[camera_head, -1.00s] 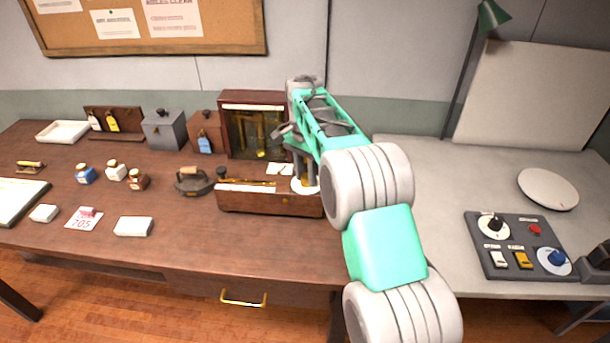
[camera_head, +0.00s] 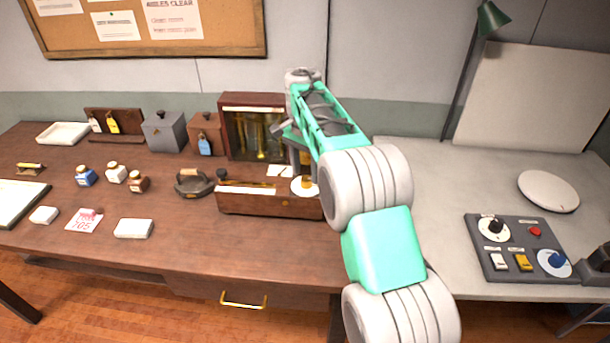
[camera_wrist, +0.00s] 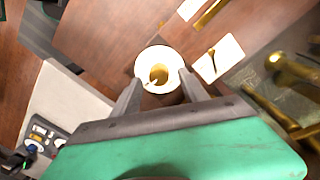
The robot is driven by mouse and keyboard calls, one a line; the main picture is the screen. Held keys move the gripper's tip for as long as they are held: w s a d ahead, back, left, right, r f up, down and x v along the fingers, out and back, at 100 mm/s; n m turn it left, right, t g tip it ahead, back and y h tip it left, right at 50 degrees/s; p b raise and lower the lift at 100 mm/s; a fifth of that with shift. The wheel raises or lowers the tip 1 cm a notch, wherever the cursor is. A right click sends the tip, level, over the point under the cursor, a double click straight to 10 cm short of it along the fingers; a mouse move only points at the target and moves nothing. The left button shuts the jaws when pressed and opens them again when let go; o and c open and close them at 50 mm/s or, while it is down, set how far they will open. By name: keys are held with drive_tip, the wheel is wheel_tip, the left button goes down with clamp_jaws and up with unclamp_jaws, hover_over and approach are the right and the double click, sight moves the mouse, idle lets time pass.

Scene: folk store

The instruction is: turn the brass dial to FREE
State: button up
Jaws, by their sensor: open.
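The brass dial (camera_wrist: 159,74) is a small brass knob on a round white plate, seen from above in the wrist view. In the head view the dial (camera_head: 308,182) is at the right end of a long wooden box (camera_head: 265,203), partly hidden by my arm. My gripper (camera_wrist: 159,78) is open and empty, its two fingers on either side of the dial in the wrist view. It looks to be above the dial, apart from it. I cannot read the plate's markings.
A glass-fronted wooden cabinet (camera_head: 253,105) with brass parts stands right behind the box. A dark iron (camera_head: 193,183) is to its left. A grey control panel (camera_head: 517,247) with knobs is on the right-hand table.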

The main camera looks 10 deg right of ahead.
sight(305, 178)
wheel_tip(305, 178, up, 6)
drive_tip(key=p, duration=0.2)
drive_tip(key=shift+w+a+f+p, duration=0.1)
drive_tip(key=shift+f+p, duration=0.1)
drive_tip(key=shift+p, duration=0.2)
drive_tip(key=shift+r, duration=0.2)
drive_tip(key=s+d+r+n+t, duration=0.1)
drive_tip(key=s+r+n, duration=0.15)
drive_tip(key=s, duration=0.55)
drive_tip(key=s+d+r+n+t, duration=0.15)
drive_tip(key=s+n, duration=0.25)
drive_tip(key=s, duration=0.4)
drive_tip(key=s+a+f+n+t, duration=0.1)
drive_tip(key=s+f+n, duration=0.1)
drive_tip(key=s, duration=0.4)
drive_tip(key=s+a+f+n+t, duration=0.1)
drive_tip(key=s+f+n, duration=0.1)
drive_tip(key=s+f, duration=0.2)
drive_tip(key=s, duration=0.2)
drive_tip(key=shift+s+a, duration=0.3)
drive_tip(key=shift+s, duration=0.05)
